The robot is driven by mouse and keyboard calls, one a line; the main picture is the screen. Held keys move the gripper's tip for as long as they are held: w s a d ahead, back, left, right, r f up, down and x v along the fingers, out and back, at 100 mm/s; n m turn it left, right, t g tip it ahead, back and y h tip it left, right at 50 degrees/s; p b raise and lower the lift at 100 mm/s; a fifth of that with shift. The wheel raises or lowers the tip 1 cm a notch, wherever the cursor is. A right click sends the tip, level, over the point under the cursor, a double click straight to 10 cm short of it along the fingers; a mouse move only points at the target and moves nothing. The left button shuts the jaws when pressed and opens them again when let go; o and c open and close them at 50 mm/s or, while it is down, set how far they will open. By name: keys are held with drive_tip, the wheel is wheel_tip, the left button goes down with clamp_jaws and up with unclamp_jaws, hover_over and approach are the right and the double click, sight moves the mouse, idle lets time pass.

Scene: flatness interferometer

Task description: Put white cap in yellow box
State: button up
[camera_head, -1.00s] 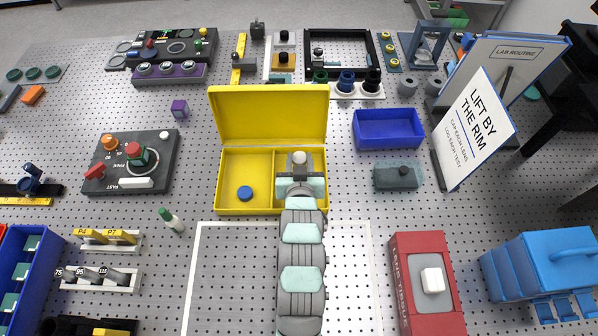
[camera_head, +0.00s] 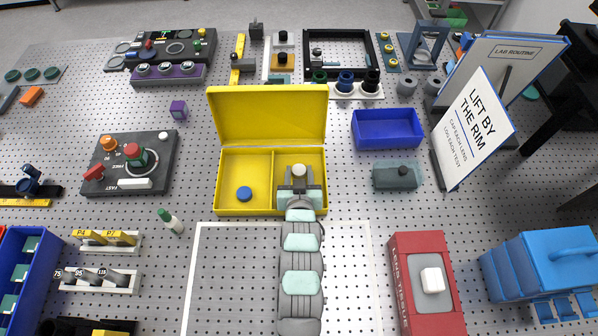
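The yellow box (camera_head: 221,181) stands open in the middle, its lid (camera_head: 266,115) tilted up at the back. A divider splits it into two compartments. A blue cap (camera_head: 244,193) lies in the left compartment. The white cap (camera_head: 298,170) shows at the tip of my gripper (camera_head: 298,178), between its fingers, which look closed on it. Cap and gripper are over or inside the right compartment; I cannot tell how high. My arm hides the front part of that compartment.
A blue tray (camera_head: 388,128) and a grey-green block (camera_head: 396,175) stand right of the box. A red lens tissue box (camera_head: 427,291) lies at front right. A small green-white bottle (camera_head: 171,221) and a dark control box (camera_head: 130,163) are to the left.

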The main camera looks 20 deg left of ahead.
drive_tip(key=o, duration=0.3)
drive_tip(key=shift+r, duration=0.25)
drive_tip(key=p+v, duration=0.1)
drive_tip(key=v, duration=1.1)
drive_tip(key=shift+f, duration=0.15)
idle(0.7)
